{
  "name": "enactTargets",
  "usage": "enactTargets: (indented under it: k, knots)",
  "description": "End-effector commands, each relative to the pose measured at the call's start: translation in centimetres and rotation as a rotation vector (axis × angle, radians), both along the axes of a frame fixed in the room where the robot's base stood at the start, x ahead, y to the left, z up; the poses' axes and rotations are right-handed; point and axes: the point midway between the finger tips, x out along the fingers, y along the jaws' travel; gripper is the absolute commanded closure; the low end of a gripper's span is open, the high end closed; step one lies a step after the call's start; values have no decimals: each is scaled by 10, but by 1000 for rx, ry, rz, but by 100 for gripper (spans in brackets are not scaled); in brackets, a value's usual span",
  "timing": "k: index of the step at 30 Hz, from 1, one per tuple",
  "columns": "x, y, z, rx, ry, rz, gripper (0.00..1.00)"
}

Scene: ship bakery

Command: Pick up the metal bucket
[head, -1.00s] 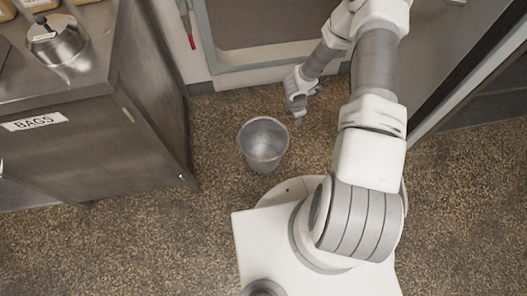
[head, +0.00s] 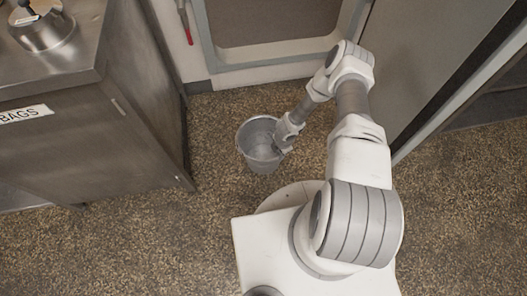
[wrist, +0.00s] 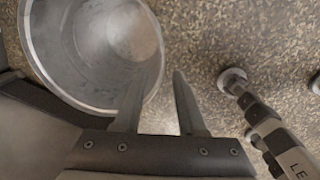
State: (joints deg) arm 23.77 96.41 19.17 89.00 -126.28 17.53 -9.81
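The metal bucket (head: 256,160) stands upright on the speckled floor, open end up, between the steel cabinet and my arm. My gripper (head: 281,148) is at the right side of its rim in the head view, where the fingertips are hard to make out. In the wrist view, the bucket (wrist: 88,50) fills the upper left. There my gripper (wrist: 158,76) is open, with its two fingers apart. The left finger overlaps the bucket's inside and the right finger is outside, with the rim running between them. I cannot tell whether either finger touches the bucket.
A steel cabinet (head: 120,140) labelled BAGS stands at the left, with a metal kettle (head: 42,28) on top. A grey-framed panel (head: 280,25) is on the wall behind. The floor (head: 215,195) around the bucket is clear.

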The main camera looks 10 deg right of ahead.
Motion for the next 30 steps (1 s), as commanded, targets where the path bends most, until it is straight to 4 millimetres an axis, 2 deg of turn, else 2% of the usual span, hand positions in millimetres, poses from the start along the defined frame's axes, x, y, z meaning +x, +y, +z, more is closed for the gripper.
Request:
enactTargets:
  k: [1,8,17,25,30]
  knots:
    - [1,0,-7,-1,0,1,60]
    - [2,0,-18,-2,0,1,60]
    - [5,2,-60,-2,-1,0,60]
    - [6,2,-62,-1,0,0,60]
    - [6,2,-62,-1,0,0,91]
